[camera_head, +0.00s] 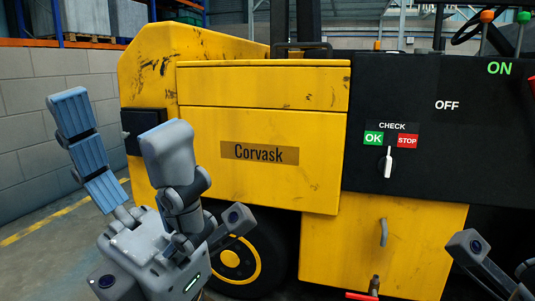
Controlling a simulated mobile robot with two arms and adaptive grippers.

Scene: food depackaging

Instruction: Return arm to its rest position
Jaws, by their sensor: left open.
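My left gripper (117,112) is in the lower left of the head view. Its two blue-grey fingers stand apart, and nothing is between them. It is in front of the yellow machine (262,180), which carries a "Corvask" label, and hides part of its left side and wheel. I cannot tell whether it touches the machine. Part of my right arm's end (484,262) shows at the lower right edge; its fingers are not in view.
A black panel (440,160) at the right has a white knob (388,162) pointing up, below a green OK and a red STOP label. A grey handle (383,232) and a red handle (362,296) are lower down. A grey block wall (40,130) stands at the left.

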